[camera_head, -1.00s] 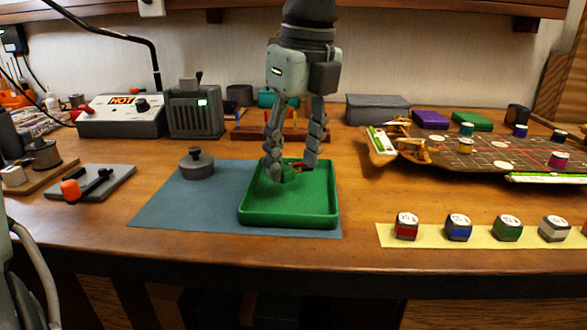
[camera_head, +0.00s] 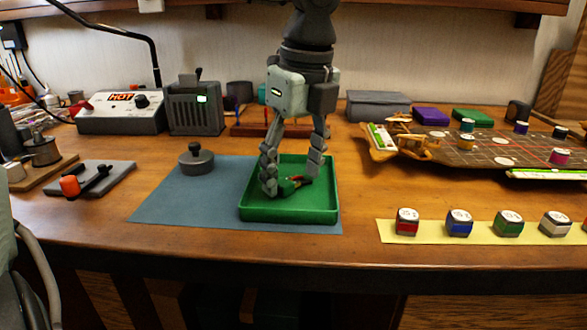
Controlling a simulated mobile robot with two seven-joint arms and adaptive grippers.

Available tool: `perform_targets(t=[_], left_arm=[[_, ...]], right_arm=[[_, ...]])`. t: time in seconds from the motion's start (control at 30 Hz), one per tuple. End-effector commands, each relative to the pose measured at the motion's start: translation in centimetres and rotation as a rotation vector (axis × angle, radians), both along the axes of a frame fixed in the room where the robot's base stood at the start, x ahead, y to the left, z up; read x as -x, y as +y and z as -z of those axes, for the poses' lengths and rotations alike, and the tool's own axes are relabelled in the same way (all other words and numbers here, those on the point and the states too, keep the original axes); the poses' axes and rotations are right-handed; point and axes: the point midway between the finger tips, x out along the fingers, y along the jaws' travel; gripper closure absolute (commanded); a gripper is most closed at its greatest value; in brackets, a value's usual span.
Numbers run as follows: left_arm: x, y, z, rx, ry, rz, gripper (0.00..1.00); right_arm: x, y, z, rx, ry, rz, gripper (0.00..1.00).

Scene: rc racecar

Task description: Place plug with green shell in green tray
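The green tray (camera_head: 290,214) lies on a blue-grey mat on the table. The plug with green shell (camera_head: 291,185), small and dark with red parts, lies inside the tray, apparently on its floor.
A round grey lidded pot (camera_head: 197,162) stands on the mat (camera_head: 165,205) left of the tray. A rack with coloured pegs (camera_head: 250,129) stands behind. Labelled jars (camera_head: 459,222) stand on a yellow strip at right. The table front edge is clear.

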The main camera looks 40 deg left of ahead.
Motion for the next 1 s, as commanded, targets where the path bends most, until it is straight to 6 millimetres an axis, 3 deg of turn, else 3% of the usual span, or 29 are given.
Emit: perform_targets(t=[0.4, 0.47, 0.5, 0.8, 1.0], left_arm=[[0.0, 0.0, -0.3, 0.001, 0.000, 0.000, 0.29], [0.0, 0.0, -0.5, 0.001, 0.001, 0.001, 0.29], [0.0, -0.1, -0.9, 0.000, -0.002, 0.000, 0.29], [0.2, -1.0, -7.5, -0.003, -0.004, -0.002, 0.29], [0.3, -1.5, -10.8, -0.001, -0.001, 0.001, 0.29]], right_arm=[[-0.3, 0.0, -0.1, -0.002, -0.006, 0.001, 0.60], [-0.7, 0.3, 0.7, -0.012, -0.007, 0.001, 0.60], [-0.7, 0.4, 1.4, -0.015, -0.005, 0.001, 0.60], [-0.6, 0.2, 1.1, -0.010, -0.005, 0.001, 0.60], [-0.6, 0.2, 1.1, -0.011, -0.007, 0.001, 0.60]])
